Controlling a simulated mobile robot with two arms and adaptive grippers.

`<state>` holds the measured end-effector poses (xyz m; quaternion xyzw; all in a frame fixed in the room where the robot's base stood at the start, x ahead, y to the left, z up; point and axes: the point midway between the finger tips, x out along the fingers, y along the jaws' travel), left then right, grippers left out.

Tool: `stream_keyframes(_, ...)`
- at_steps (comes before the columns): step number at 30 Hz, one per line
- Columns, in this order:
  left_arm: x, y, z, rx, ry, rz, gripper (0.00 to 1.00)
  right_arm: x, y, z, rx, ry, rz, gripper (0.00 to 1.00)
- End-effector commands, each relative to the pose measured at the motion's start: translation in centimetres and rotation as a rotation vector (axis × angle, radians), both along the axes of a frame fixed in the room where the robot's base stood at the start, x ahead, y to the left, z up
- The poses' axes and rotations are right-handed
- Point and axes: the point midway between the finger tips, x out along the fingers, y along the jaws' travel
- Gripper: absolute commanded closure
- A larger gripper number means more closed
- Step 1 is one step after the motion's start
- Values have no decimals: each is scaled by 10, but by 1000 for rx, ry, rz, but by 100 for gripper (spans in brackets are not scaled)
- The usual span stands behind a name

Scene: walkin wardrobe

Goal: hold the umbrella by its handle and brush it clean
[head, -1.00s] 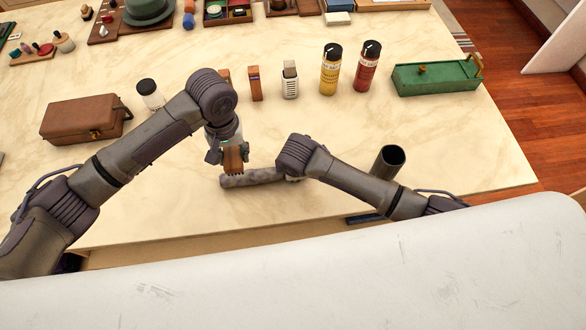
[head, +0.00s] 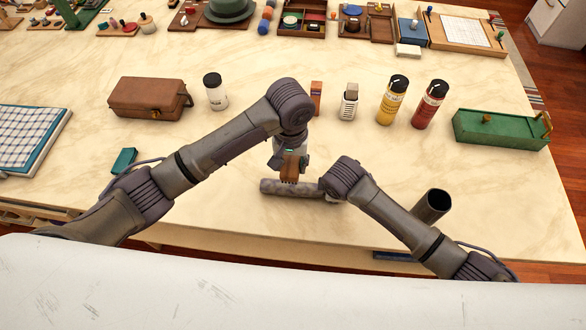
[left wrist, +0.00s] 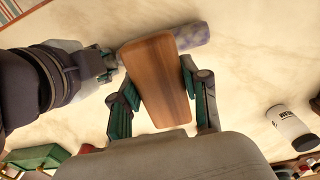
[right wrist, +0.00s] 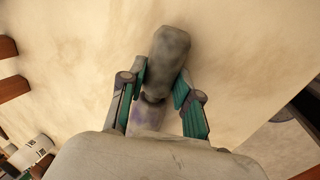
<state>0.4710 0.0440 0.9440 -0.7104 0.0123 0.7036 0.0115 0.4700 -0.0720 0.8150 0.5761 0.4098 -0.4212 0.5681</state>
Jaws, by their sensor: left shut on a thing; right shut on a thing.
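The umbrella (head: 275,188) is a short folded roll with mottled grey-purple cloth, lying level low over the table near its front edge. My right gripper (right wrist: 160,92) is shut on its grey handle (right wrist: 170,50); in the head view my right wrist hides this grip. My left gripper (head: 291,158) is shut on a wooden brush (head: 289,168), bristles down, over the umbrella's cloth. The brush's wooden back (left wrist: 157,80) fills the middle of the left wrist view, with the umbrella (left wrist: 185,38) behind it. I cannot tell whether the bristles touch the cloth.
A dark open cylinder (head: 433,205) stands right of my right arm. Behind are a brown case (head: 148,98), a white jar (head: 215,92), a yellow bottle (head: 392,100), a red bottle (head: 429,104) and a green box (head: 500,130). The table between these and the umbrella is mostly clear.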

Motion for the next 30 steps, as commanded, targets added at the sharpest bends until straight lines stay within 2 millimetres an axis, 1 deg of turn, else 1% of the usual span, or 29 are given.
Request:
stream_keyframes(1, -2, -6, -1, -5, 7, 4, 82, 0, 0, 0, 0, -1, 0, 100)
stream_keyframes(2, -2, -7, -2, -4, 9, 5, 82, 0, 0, 0, 0, -1, 0, 100)
stream_keyframes(7, -2, -8, -7, 3, 11, 11, 82, 0, 0, 0, 0, -1, 0, 100)
stream_keyframes(11, -2, -7, -16, 5, 13, 10, 82, 0, 0, 0, 0, -1, 0, 100)
stream_keyframes(29, -2, -7, -70, 4, 13, 10, 82, 0, 0, 0, 0, -1, 0, 100)
stream_keyframes(30, -3, -7, -75, 4, 14, 11, 82, 0, 0, 0, 0, -1, 0, 100)
